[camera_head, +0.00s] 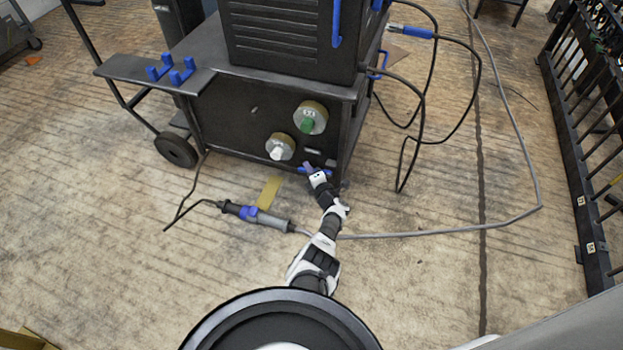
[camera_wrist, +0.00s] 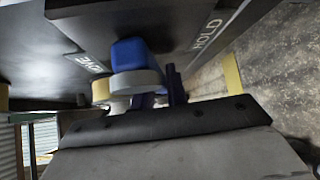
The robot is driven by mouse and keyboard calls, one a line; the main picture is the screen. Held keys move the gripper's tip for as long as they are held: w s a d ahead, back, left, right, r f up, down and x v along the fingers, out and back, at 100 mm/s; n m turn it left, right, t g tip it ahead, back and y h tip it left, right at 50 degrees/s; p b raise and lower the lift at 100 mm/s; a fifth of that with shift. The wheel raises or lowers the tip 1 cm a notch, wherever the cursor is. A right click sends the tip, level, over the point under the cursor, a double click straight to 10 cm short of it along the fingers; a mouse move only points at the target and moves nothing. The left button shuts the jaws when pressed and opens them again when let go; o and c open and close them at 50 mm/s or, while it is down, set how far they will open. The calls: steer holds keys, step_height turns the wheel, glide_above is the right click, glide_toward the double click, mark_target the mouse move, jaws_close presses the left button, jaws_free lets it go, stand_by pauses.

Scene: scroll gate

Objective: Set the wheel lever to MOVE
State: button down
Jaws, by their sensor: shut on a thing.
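The blue wheel lever (camera_wrist: 130,54) sits low on the dark front panel of the wheeled cart. In the wrist view it lies between a MOVE label (camera_wrist: 88,64) on its left and a HOLD label (camera_wrist: 208,30) on its right, closer to MOVE in the picture. My gripper (camera_wrist: 158,92) is at the lever and shut on it; the grip itself is partly hidden. In the head view my gripper (camera_head: 311,173) reaches the cart's lower front edge and covers part of the lever.
The cart (camera_head: 225,115) has a green-centred dial (camera_head: 308,121) and a white-centred dial (camera_head: 277,152) above the lever. A torch-like tool (camera_head: 258,215) and its grey cable (camera_head: 440,230) lie on the floor. A black rail fence (camera_head: 570,130) stands at right.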

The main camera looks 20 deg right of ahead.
steer(key=shift+w+a+r+m+t+y+b, duration=0.15)
steer(key=shift+r+m+t+y+b, duration=0.4)
steer(key=shift+r+m+t, duration=0.7)
steer(key=c, duration=1.4)
jaws_free()
